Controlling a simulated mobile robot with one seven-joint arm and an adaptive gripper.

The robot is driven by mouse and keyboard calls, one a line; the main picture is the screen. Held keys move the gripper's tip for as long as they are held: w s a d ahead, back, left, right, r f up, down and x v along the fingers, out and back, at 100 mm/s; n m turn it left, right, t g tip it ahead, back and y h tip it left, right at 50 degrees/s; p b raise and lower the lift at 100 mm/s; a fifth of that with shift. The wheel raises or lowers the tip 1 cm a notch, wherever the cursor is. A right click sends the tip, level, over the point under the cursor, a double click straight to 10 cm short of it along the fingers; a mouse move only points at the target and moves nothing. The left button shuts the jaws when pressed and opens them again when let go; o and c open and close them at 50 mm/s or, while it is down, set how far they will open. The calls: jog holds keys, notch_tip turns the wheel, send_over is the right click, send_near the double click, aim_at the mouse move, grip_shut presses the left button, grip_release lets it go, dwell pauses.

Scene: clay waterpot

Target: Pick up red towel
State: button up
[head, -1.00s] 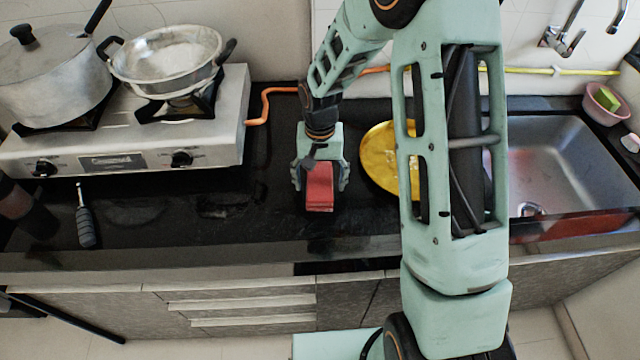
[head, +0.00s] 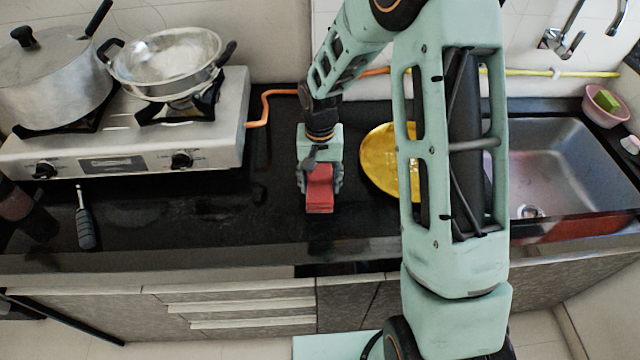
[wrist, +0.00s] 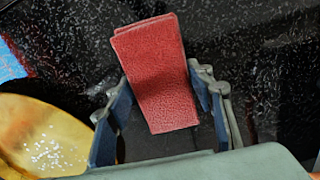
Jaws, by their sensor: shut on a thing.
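The red towel (head: 320,190) is a folded strip on the black counter, left of the gold plate. It also shows in the wrist view (wrist: 158,75), running between the fingers and out past them. My gripper (head: 320,184) is over the towel with a finger on each side of it. In the wrist view the fingers (wrist: 165,112) are shut on the towel. The far end of the towel sticks out toward the counter's front edge. I cannot tell whether it is clear of the counter.
A gold plate (head: 378,165) lies right of my gripper, partly hidden by my arm. A stove (head: 125,150) with a pot (head: 55,80) and a pan (head: 165,62) stands left. A screwdriver-like tool (head: 85,225) lies at the left front. The sink (head: 560,165) is at right.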

aim_at(320, 181)
jog(key=shift+r, duration=0.35)
notch_tip(320, 181, up, 2)
jog(key=shift+w+r, duration=0.1)
jog(key=shift+r, duration=0.1)
jog(key=s+d+r, duration=0.7)
jog(key=d+r, duration=0.2)
jog(key=d, duration=0.3)
jog(key=shift+s+r+b, duration=0.25)
jog(key=shift+r+b, duration=0.1)
jog(key=shift+b, duration=0.05)
jog(key=o, duration=0.4)
jog(key=shift+c, duration=1.2)
jog(key=shift+w, duration=0.15)
